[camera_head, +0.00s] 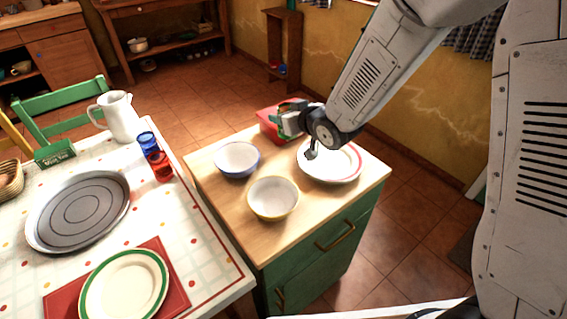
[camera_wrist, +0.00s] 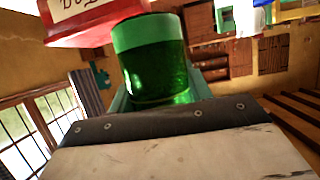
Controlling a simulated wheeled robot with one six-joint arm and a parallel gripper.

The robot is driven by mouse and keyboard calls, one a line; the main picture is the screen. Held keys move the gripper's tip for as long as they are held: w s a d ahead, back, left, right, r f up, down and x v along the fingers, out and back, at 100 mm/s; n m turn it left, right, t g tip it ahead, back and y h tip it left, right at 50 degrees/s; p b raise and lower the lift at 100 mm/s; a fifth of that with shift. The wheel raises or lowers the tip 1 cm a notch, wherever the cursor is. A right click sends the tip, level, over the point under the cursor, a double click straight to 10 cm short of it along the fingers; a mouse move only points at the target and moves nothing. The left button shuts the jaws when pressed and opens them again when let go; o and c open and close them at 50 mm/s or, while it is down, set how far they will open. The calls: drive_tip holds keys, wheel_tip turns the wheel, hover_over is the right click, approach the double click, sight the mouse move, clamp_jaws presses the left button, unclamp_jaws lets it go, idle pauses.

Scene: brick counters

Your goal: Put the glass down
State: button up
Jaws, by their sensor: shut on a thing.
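The green glass (camera_wrist: 157,75), see-through with a lighter green band, is between the fingers of my gripper (camera_wrist: 160,100) in the wrist view. My gripper (camera_head: 291,115) is shut on it, above the back part of the wooden-topped green cabinet (camera_head: 222,203). In the head view only a little green shows at the gripper, and most of the glass is hidden. I cannot tell whether the glass touches the cabinet top.
A red box (camera_head: 268,126), also in the wrist view (camera_wrist: 92,20), is close by the gripper. Two bowls (camera_head: 237,159) (camera_head: 273,198) and a red-rimmed plate (camera_head: 318,170) stand on the cabinet. The dining table (camera_head: 215,263) at left holds blue and red glasses (camera_head: 148,142) (camera_head: 161,166).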

drive_tip(key=shift+n, duration=0.3)
drive_tip(key=f, duration=0.3)
drive_tip(key=a+f, duration=0.1)
drive_tip(key=f, duration=0.1)
drive_tip(key=shift+s+a+f, duration=0.1)
drive_tip(key=shift+s+f, duration=0.05)
drive_tip(key=shift+s, duration=0.2)
drive_tip(key=shift+y, duration=0.3)
drive_tip(key=shift+f, duration=2.45)
drive_tip(key=shift+f, duration=0.15)
drive_tip(key=o, duration=1.1)
drive_tip(key=shift+c, duration=0.2)
